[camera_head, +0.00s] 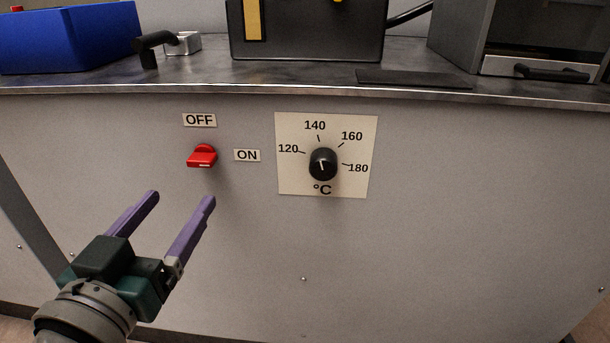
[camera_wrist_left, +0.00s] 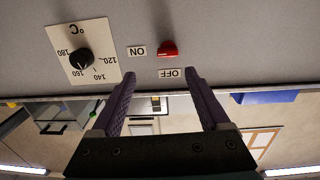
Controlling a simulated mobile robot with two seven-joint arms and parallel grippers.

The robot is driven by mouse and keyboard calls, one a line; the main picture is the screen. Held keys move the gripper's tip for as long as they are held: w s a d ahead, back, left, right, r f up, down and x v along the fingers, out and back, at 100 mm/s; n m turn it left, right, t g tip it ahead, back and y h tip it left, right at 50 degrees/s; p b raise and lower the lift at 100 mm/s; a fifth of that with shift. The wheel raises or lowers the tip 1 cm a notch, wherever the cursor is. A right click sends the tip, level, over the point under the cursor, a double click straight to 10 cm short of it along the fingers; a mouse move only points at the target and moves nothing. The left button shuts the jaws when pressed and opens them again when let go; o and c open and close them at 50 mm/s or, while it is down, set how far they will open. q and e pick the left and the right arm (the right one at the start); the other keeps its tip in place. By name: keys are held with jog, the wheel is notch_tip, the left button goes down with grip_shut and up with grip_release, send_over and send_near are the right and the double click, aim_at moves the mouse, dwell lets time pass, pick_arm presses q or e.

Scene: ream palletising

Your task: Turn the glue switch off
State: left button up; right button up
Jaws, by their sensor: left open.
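The red glue switch (camera_head: 202,156) is a small rotary knob on the upright grey front panel. The OFF label (camera_head: 200,120) is above it and the ON label (camera_head: 247,155) is to its right. Its grip looks wide and lies roughly level, along the line to ON. My left gripper (camera_head: 181,198) is open and empty, its two purple fingers pointing up toward the panel, below the switch and apart from it. In the left wrist view, which is upside down, the switch (camera_wrist_left: 168,48) is just beyond the open fingertips (camera_wrist_left: 160,76). My right gripper is not in view.
A black temperature dial (camera_head: 323,164) on a pale plate sits right of the switch. Above is the metal counter edge (camera_head: 250,93), with a blue bin (camera_head: 65,38) and dark machines on top. The panel below the dial is clear.

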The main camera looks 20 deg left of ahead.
aim_at(199, 165)
pick_arm(q)
jog(key=shift+y, duration=0.5)
jog(key=b+x, duration=0.1)
jog(key=x, duration=0.2)
jog(key=b+x, duration=0.1)
jog(key=x, duration=0.2)
jog(key=a+x, duration=0.1)
jog(key=x, duration=0.3)
jog(key=shift+f+b, duration=0.2)
jog(key=shift+b, duration=0.2)
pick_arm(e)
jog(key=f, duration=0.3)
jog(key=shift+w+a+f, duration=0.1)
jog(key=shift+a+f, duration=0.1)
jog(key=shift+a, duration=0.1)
pick_arm(q)
jog(key=shift+s, duration=0.1)
jog(key=shift+c, duration=0.2)
jog(key=shift+d, duration=0.1)
grip_shut()
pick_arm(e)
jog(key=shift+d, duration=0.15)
